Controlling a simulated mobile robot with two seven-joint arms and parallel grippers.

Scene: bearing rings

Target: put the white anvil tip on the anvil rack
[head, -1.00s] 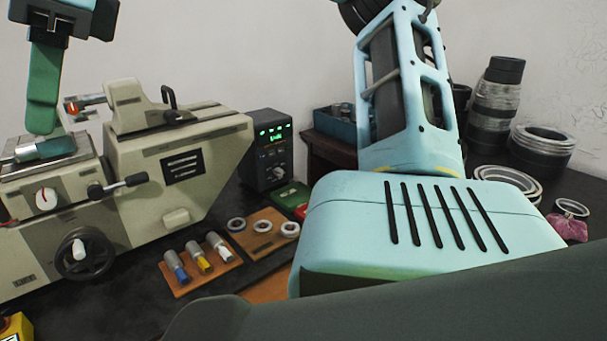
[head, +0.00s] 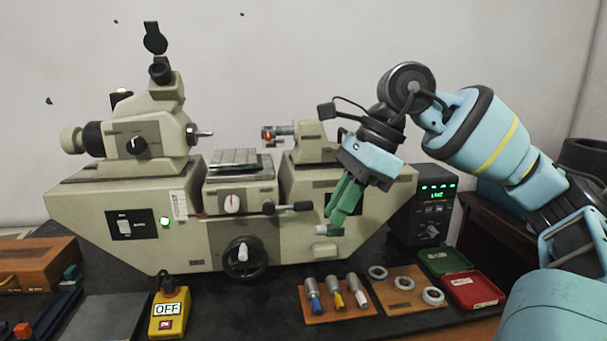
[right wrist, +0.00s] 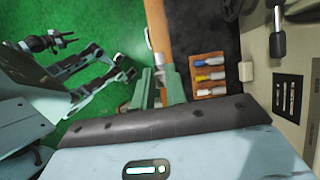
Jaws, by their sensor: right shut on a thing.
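The rack (head: 312,318) is a small brown board on the bench in front of the machine. Three silver pins lie on it, with blue, yellow and white (head: 361,297) ends. The rack also shows in the right wrist view (right wrist: 198,57). My right gripper (head: 335,227), with green fingers, is in front of the machine, above and behind the rack. It is shut on a small silvery piece (right wrist: 159,76), mostly hidden by the fingers; I cannot tell its colour mark. My left gripper is not in view.
The beige machine's stage (head: 236,160) is bare. A ring board (head: 405,283) lies right of the rack, then green (head: 443,262) and red (head: 473,287) trays. A black display box (head: 428,215) stands behind. A yellow switch box (head: 168,313) stands left, with open bench between.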

